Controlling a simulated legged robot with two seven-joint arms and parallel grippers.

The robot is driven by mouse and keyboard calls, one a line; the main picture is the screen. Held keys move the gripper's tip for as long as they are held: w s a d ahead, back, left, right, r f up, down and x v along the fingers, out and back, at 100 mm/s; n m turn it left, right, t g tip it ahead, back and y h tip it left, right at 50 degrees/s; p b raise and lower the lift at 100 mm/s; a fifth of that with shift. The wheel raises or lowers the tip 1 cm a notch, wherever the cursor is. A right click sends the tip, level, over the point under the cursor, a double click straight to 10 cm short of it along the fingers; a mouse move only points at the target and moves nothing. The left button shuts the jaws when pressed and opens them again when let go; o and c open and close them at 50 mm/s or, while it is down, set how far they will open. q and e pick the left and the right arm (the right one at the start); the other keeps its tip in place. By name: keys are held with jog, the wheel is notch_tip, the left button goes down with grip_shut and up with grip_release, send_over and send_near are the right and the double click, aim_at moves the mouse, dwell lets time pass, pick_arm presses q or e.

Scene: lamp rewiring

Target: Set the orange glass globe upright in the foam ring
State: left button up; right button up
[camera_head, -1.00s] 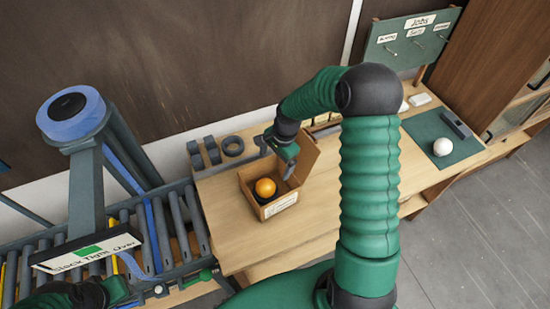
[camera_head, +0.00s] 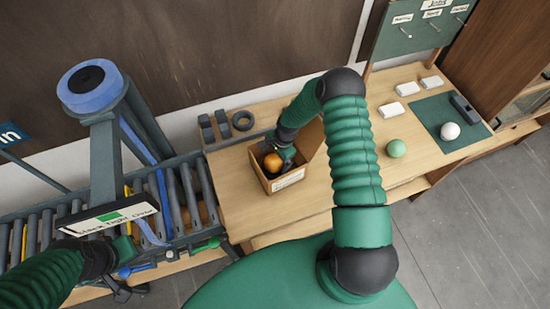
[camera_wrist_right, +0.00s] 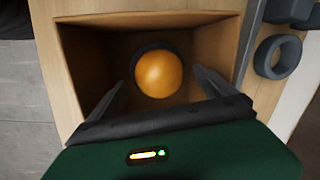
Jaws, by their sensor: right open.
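The orange glass globe (camera_head: 273,162) lies inside an open cardboard box (camera_head: 289,181) on the wooden table. The wrist view shows the globe (camera_wrist_right: 159,74) on the box floor, with a dark curved edge behind it. My right gripper (camera_head: 277,150) reaches into the box. In the wrist view its open fingers (camera_wrist_right: 160,88) point at the globe from either side, with gaps to it. The dark grey foam ring (camera_head: 242,121) lies empty at the back left of the table; it also shows in the wrist view (camera_wrist_right: 279,57). My left gripper (camera_head: 130,250) is by the conveyor, its jaws unclear.
Dark foam blocks (camera_head: 207,128) stand left of the ring. A green ball (camera_head: 396,148), a white ball (camera_head: 450,131) on a green mat (camera_head: 432,112) and white boxes (camera_head: 407,88) are on the right. A roller conveyor (camera_head: 180,190) with a sign stands left. The table front is clear.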

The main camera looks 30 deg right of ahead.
jog(key=shift+w+a+f, duration=0.1)
jog(key=shift+a+f, duration=0.1)
jog(key=shift+f, duration=0.3)
jog(key=shift+w+a+f, duration=0.1)
jog(key=shift+a+f, duration=0.05)
jog(key=shift+f, duration=0.3)
pick_arm(q)
jog(key=shift+a+r, duration=0.2)
jog(key=shift+a, duration=0.2)
pick_arm(e)
jog(key=shift+c, duration=0.2)
jog(key=shift+s+d, duration=0.1)
jog(key=shift+d, duration=0.1)
jog(key=c, duration=1.4)
jog(key=shift+d, duration=0.85)
jog(key=o, duration=1.4)
pick_arm(q)
jog(key=shift+w+d+f, duration=0.1)
jog(key=shift+d+f, duration=0.1)
jog(key=shift+d, duration=0.5)
pick_arm(e)
jog(key=shift+o, duration=0.2)
jog(key=shift+a, duration=0.25)
